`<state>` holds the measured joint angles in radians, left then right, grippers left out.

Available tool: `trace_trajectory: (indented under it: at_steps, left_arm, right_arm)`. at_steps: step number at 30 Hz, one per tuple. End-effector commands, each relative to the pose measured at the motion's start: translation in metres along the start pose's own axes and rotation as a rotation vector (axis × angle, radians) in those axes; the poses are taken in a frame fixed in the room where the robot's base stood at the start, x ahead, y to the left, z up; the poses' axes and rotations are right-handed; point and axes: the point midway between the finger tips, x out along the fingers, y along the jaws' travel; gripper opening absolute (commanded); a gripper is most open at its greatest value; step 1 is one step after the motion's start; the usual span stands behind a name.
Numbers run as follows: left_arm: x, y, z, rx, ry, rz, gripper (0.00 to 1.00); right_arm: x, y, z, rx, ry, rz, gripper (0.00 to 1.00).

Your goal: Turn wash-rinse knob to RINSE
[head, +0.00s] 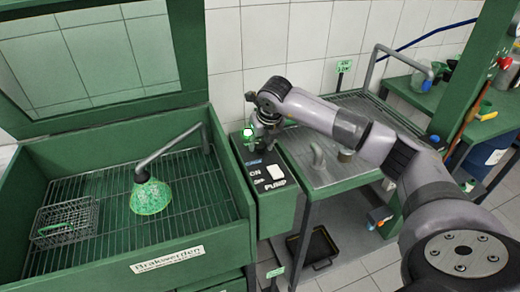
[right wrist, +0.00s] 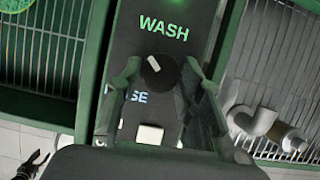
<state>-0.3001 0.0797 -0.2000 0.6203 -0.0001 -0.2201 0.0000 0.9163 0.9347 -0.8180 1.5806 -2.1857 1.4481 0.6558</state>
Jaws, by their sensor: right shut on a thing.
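The wash-rinse knob (right wrist: 160,76) is a dark round knob with a short white mark, on the dark top of the control box (right wrist: 128,40). The mark slants toward the upper left in the right wrist view. The WASH label (right wrist: 163,27) above the knob glows green. The RINSE label (right wrist: 138,97) at lower left is pale and partly hidden by a finger. My right gripper (right wrist: 160,70) is shut on the knob, one finger on each side. In the head view my right gripper (head: 264,122) is over the far end of the box and hides the knob. My left gripper is out of view.
A pale switch (head: 274,171) sits nearer on the box, by the ON and PUMP lettering. Left is the green wash basin (head: 228,190) with a wire basket (head: 66,222) and a spout (head: 170,149) over a green-speckled cone. Right is a metal drain table (head: 325,172).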

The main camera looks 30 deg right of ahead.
Motion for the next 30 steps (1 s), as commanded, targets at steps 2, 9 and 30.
trace_trajectory:
  at_steps: [2,9,30]
  left_arm:
    - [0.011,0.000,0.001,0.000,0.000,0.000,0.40]
    - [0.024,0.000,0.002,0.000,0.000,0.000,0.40]
    - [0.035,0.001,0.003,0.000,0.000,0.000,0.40]
  right_arm:
    - [0.003,-0.002,-0.001,-0.066,-0.003,0.027,0.06]
    - [0.002,-0.004,0.001,-0.275,-0.003,0.115,0.06]
    - [0.001,-0.007,0.004,-0.847,-0.001,0.352,0.06]
